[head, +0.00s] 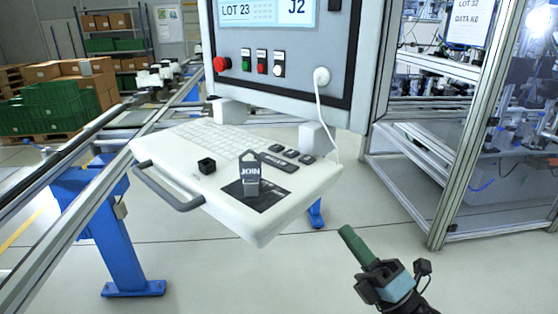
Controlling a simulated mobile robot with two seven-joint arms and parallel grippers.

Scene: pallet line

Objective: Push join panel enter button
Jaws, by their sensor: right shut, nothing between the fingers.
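The join panel (350,70) is a grey console with a lit screen reading "LOT 23" and "J2". A white keyboard shelf (285,207) juts out below it. A dark wide key with small pale lettering (278,162), which looks like the enter button, sits on the shelf's right part, behind a grey tag marked "JOIN" (249,176). My right gripper (347,234) is at the lower right, its green fingers shut and empty. It is to the right of the shelf's front corner and apart from it. My left gripper is out of view.
A small black cube (207,166) stands on the shelf, near the grey front handle (165,192). A red emergency knob (221,64) and several small buttons line the panel. A white cable (321,100) hangs at its right. A metal-framed enclosure (470,130) stands at right.

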